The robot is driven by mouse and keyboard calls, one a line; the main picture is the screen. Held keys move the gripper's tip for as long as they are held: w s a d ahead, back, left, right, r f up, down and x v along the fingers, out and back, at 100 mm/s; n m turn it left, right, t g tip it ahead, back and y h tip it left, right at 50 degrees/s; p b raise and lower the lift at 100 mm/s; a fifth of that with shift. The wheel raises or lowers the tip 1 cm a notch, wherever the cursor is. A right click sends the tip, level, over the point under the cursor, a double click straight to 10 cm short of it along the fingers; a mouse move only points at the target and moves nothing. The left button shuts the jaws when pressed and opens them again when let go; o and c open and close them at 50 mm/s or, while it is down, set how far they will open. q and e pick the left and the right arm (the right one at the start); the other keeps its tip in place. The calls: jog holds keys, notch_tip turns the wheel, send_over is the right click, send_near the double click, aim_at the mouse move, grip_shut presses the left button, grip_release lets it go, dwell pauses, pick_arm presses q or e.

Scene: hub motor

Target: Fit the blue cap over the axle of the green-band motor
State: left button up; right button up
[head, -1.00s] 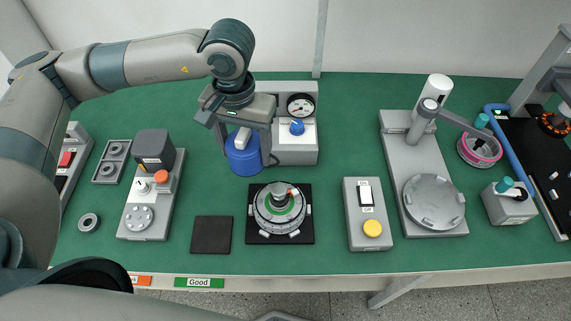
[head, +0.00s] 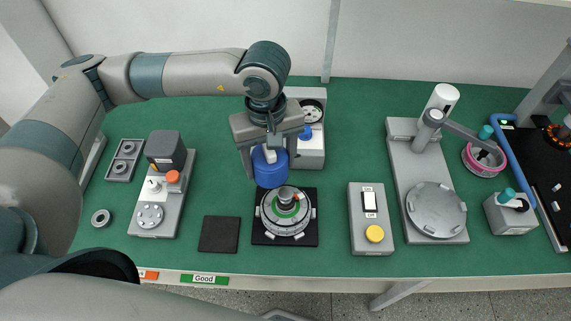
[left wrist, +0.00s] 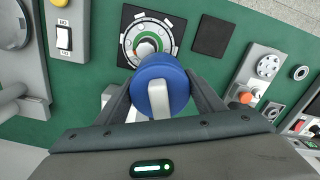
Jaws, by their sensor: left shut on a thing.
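In the left wrist view the blue cap (left wrist: 176,76) hides part of the motor (left wrist: 148,38). My right gripper is not in view.
A switch box with a yellow button (head: 374,233) stands right of the motor. A dark square pad (head: 219,234) lies to its left. A gauge box (head: 310,150) stands close behind the cap. A press with a round plate (head: 436,208) is further right.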

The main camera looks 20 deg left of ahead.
aim_at(286, 193)
pick_arm(q)
jog(key=d+n, duration=0.1)
jog(key=n, duration=0.1)
jog(key=s+d+n+p, duration=0.1)
jog(key=n, duration=0.1)
jog(key=shift+d+r+n+p, duration=0.15)
jog(key=shift+d+n+p, duration=0.15)
jog(key=d+n, duration=0.1)
jog(key=n, duration=0.2)
jog(key=shift+s+d+p, duration=0.2)
jog(key=shift+p, duration=0.15)
jog(key=shift+f, duration=0.25)
jog(key=shift+f+b, duration=0.45)
jog(key=shift+f, duration=0.75)
jog(key=shift+f, duration=0.1)
jog(key=shift+f+b, duration=1.25)
jog(key=shift+b, duration=0.35)
jog(key=shift+f, duration=0.15)
jog(key=shift+f+b, duration=1.15)
jog(key=shift+b, duration=0.4)
